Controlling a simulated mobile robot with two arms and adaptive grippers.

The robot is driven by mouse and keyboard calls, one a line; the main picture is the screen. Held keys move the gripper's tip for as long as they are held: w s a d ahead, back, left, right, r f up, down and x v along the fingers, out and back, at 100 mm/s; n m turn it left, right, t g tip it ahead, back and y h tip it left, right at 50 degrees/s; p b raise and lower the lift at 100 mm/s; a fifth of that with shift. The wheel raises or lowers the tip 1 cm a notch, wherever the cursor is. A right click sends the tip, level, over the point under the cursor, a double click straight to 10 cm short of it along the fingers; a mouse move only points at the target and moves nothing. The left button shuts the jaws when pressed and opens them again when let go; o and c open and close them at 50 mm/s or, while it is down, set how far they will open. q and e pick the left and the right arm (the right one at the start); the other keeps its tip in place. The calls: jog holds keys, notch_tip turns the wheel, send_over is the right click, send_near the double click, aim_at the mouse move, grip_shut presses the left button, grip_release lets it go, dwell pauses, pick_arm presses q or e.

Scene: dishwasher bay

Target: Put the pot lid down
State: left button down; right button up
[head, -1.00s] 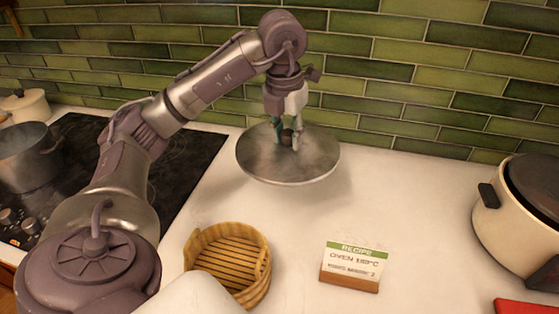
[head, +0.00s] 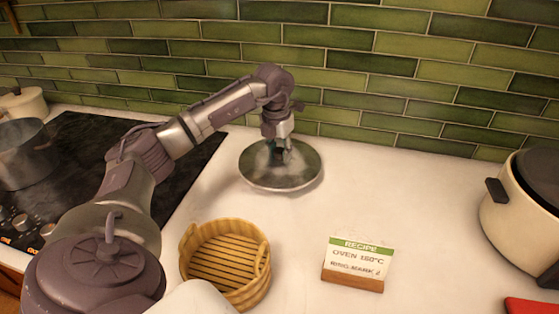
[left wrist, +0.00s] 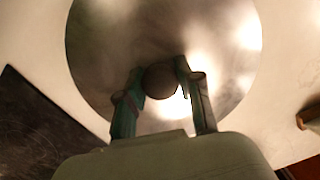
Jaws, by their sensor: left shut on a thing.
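The pot lid (head: 300,177) is a round grey metal disc with a dark round knob. In the head view it lies level, at or just above the white counter near the tiled wall; I cannot tell whether it touches. My left gripper (head: 277,150) comes down from above and is shut on the lid's knob. In the left wrist view the two green-tipped fingers (left wrist: 160,92) stand on either side of the dark knob (left wrist: 160,79), with the lid (left wrist: 110,40) spread behind it. My right gripper is not in view.
A wooden basket (head: 225,262) and a recipe card on a wooden stand (head: 355,264) are in front of the lid. A black cooktop (head: 85,165) with a pot (head: 25,153) is at left. A cream cooker (head: 515,220) stands at right. The counter between is clear.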

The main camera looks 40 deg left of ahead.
aim_at(280, 164)
pick_arm(q)
notch_tip(280, 164, down, 4)
jog(key=shift+a+r+p, duration=0.1)
jog(key=shift+r+p, duration=0.05)
jog(key=shift+p, duration=0.3)
jog(key=shift+f, duration=0.2)
jog(key=shift+w, duration=0.1)
jog(key=shift+f, duration=0.2)
jog(key=c, duration=0.8)
grip_release()
jog(key=shift+o, duration=0.2)
